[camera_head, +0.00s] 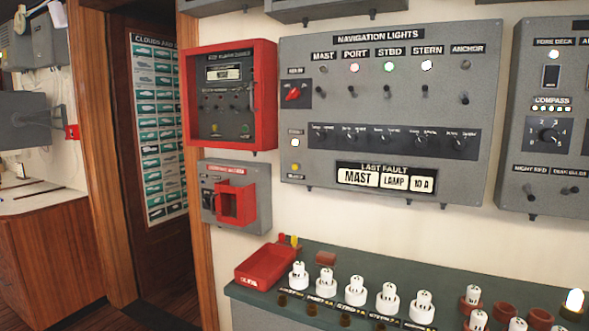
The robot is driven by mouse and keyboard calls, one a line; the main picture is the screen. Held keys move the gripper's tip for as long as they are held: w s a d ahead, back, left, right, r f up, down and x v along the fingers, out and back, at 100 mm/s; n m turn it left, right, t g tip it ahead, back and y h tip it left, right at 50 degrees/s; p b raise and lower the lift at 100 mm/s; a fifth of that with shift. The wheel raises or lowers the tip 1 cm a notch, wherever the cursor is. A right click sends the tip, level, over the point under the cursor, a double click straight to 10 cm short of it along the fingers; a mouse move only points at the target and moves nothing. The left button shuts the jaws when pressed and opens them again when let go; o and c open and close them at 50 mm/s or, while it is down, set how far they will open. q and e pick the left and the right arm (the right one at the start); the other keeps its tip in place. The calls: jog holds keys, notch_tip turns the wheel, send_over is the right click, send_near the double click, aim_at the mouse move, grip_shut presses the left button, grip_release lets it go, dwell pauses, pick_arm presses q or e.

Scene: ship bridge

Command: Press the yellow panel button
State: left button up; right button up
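A small round yellow button (295,168) sits at the lower left of the grey navigation lights panel (310,190) on the wall. A white button or lamp (295,142) is just above it, and a red rotary switch (293,94) is higher up on the same edge. The panel's last fault sign (386,179) reads mast, lamp, 10 A. The port, stbd and stern lamps are lit; the mast and anchor lamps look dark. Neither of my grippers shows in the head view, and nothing covers the yellow button.
A red-framed box (265,100) and a smaller grey box with a red guard (236,204) hang left of the panel. Below, a green-topped counter (240,292) holds a red tray (268,268) and several white lamps. Another grey panel (530,100) is at the right.

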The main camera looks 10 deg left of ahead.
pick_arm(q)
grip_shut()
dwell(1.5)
